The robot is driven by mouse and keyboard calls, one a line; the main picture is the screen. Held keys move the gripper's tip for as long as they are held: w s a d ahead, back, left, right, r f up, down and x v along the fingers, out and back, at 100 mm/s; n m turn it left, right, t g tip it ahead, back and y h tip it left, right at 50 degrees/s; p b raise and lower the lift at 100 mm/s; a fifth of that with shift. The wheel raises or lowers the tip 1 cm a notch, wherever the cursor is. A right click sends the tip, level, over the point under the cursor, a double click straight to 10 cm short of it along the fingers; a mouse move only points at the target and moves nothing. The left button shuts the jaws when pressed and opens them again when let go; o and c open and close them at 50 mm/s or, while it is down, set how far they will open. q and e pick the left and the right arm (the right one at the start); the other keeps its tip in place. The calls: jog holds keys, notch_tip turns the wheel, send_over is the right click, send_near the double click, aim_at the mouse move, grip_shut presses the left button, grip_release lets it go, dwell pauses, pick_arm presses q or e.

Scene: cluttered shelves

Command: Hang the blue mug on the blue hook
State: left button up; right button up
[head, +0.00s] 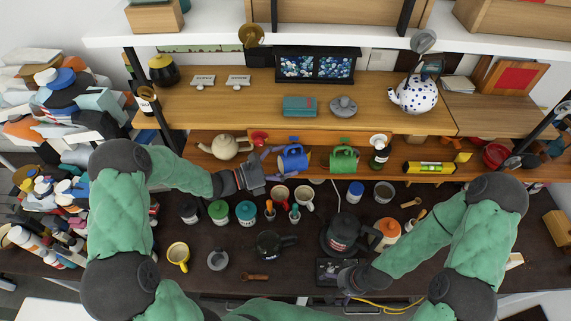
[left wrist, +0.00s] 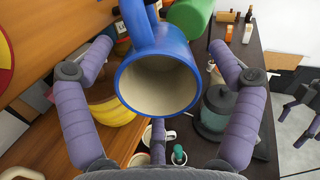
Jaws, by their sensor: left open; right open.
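The blue mug (head: 293,161) is in front of the wooden shelf's lower board, with a small blue piece, likely the blue hook (head: 294,140), just above it. In the left wrist view the mug (left wrist: 158,85) shows its open mouth toward the camera and its handle (left wrist: 137,22) upward. Whether the handle is over the hook is not clear. My left gripper (head: 270,165) is at the mug's left side. It is open, its purple fingers spread either side of the mug with gaps visible. My right gripper (head: 340,277) is low over the dark table, open, away from the mug.
A green mug (head: 344,160) is close on the right of the blue mug, and a red hook (head: 259,138) is to its left. A teapot (head: 225,146) stands left of my gripper. Below, the dark table holds several mugs, jars and a black coffee pot (head: 343,234).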

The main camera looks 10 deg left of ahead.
pick_arm(q)
jog(key=v, duration=1.2)
